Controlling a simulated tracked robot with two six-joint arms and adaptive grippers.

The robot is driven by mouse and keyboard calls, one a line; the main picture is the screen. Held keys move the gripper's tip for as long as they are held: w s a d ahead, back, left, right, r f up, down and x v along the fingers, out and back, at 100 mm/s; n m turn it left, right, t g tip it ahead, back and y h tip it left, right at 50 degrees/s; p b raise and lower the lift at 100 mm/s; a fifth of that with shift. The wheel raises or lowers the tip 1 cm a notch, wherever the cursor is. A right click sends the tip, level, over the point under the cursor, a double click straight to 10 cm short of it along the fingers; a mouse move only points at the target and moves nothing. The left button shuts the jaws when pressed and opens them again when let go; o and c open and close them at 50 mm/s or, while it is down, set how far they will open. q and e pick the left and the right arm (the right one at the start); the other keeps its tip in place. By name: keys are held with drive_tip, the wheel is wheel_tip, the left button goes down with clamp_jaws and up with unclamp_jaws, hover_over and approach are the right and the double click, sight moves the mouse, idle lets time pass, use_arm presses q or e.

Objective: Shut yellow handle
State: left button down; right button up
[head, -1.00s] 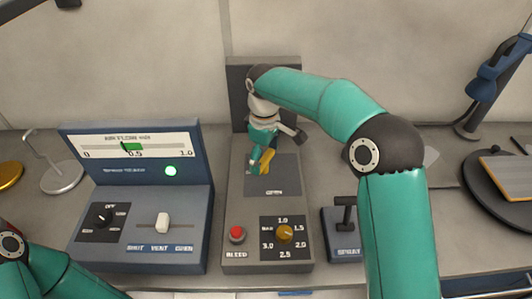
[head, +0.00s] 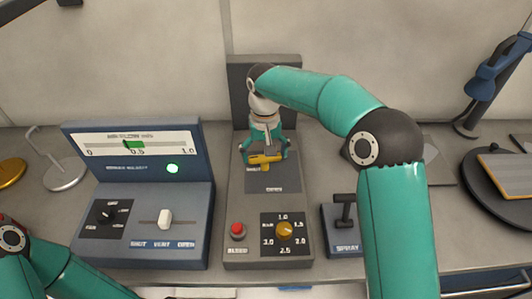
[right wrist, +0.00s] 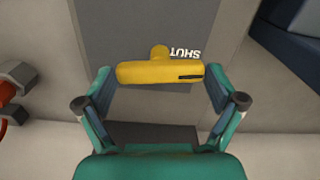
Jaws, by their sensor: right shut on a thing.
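The yellow handle (head: 265,160) is on the dark plate of the middle grey panel. It lies crosswise, with the SHUT label near its left end and the OPEN label further down the plate. My right gripper (head: 265,153) comes from above and is shut on the handle. In the right wrist view the yellow handle (right wrist: 160,72) lies between the two fingers of my right gripper (right wrist: 160,78), one at each end, beside the word SHUT. My left gripper is out of view; only part of my left arm shows at the lower left.
Below the handle are a red BLEED button (head: 237,231) and a yellow-brown dial (head: 284,230). A blue console (head: 140,240) with a lit green lamp (head: 173,168) stands left. A SPRAY lever box (head: 345,240) stands right, close to my right arm.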

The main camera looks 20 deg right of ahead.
drive_tip(key=shift+r+m, duration=0.1)
drive_tip(key=shift+m, duration=0.8)
drive_tip(key=o, duration=0.8)
wheel_tip(320, 180, up, 12)
drive_tip(key=shift+f, duration=0.1)
idle(0.3)
